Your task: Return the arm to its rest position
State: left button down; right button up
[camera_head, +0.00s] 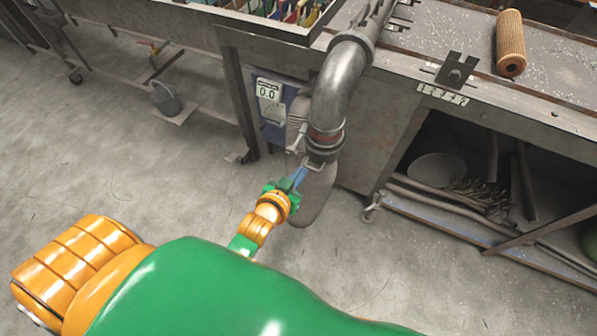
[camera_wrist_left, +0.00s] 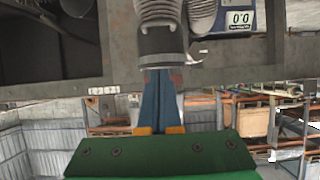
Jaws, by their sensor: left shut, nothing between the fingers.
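My left arm, green and orange, comes in from the lower left in the head view. My left gripper (camera_head: 301,172) has blue fingers that are shut and empty. It is just below the lower end of a grey bent pipe (camera_head: 341,85), near its dark collar; I cannot tell whether they touch. In the left wrist view the shut fingers (camera_wrist_left: 160,72) point up at the collar (camera_wrist_left: 163,42). My right gripper is not in view.
A perforated orange mesh tube (camera_head: 510,45) stands or lies on the metal workbench (camera_head: 400,40) at the upper right. A gauge box reading 0.0 (camera_head: 269,92) is left of the pipe. A grey bucket (camera_head: 165,98) is further left. The floor (camera_head: 130,160) is largely clear.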

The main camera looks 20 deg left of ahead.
pick_arm(q)
jog(key=shift+s+r, duration=0.2)
jog(key=shift+s, duration=0.15)
jog(key=s+f+m+g, duration=0.1)
jog(key=s+f+g, duration=0.2)
jog(key=s+f, duration=0.55)
jog(key=s+f+g, duration=0.4)
jog(key=s+f, duration=0.2)
jog(key=f, duration=0.6)
jog(key=s+a+f+g, duration=0.2)
jog(key=s+f, duration=0.1)
jog(key=s, duration=0.5)
jog(key=s+a+f+m+g, duration=0.1)
jog(key=s+a+f+g, duration=0.1)
jog(key=s, duration=0.6)
jog(key=shift+f+g, duration=0.3)
jog(key=shift+f, duration=0.6)
